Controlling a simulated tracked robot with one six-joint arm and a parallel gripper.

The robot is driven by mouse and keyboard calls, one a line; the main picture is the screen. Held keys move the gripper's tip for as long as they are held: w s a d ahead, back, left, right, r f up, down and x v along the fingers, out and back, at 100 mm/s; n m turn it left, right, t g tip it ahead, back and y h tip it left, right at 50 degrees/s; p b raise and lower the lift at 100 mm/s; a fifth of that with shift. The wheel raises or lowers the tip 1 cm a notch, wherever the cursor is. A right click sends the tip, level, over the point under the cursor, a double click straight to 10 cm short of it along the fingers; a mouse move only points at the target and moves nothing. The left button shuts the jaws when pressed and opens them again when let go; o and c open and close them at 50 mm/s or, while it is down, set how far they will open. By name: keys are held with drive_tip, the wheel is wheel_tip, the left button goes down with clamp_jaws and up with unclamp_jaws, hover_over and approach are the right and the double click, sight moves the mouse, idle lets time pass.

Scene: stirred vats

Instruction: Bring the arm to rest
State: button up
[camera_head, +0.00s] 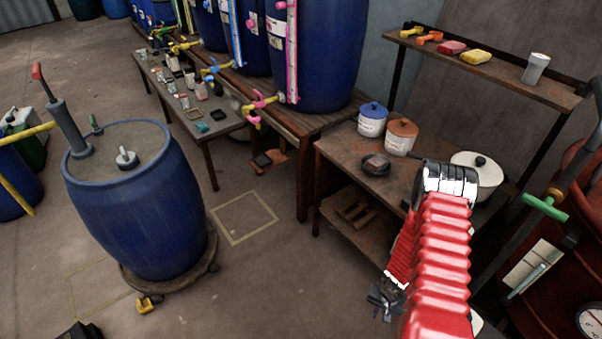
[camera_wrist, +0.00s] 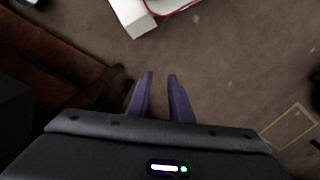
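My gripper (camera_head: 384,300) hangs low there, in front of the work table, small and dark. In the wrist view my gripper (camera_wrist: 160,80) shows two purple fingers with a gap between them. Nothing is between the fingers; bare floor shows beyond the tips.
A wooden table (camera_head: 335,160) with pots stands behind my arm. A blue barrel (camera_head: 140,205) on a round dolly is at left. Red equipment (camera_head: 550,270) is close at right. Clear floor (camera_head: 300,290) lies between. A white block (camera_wrist: 133,16) is ahead of the fingers.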

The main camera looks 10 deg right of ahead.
drive_tip(key=w+a+r+n+y, duration=0.15)
drive_tip(key=a+r, duration=0.25)
drive_tip(key=r, duration=1)
drive_tip(key=w+a+r+n, duration=0.15)
drive_tip(key=a+r, duration=0.25)
drive_tip(key=r, duration=0.9)
drive_tip(key=s+a+r+n+t, duration=0.1)
drive_tip(key=s+a+r+t, duration=0.1)
drive_tip(key=r, duration=1)
drive_tip(key=s+a+r+n+t+h, duration=0.1)
drive_tip(key=s+a+r, duration=0.3)
drive_tip(key=r, duration=0.7)
drive_tip(key=s+a+r+n+t, duration=0.2)
drive_tip(key=s+r, duration=0.4)
drive_tip(key=r, duration=0.6)
drive_tip(key=shift+s+a+r+t, duration=0.15)
drive_tip(key=shift+a+r+t, duration=0.25)
drive_tip(key=shift+a, duration=0.15)
drive_tip(key=shift+h, duration=0.25)
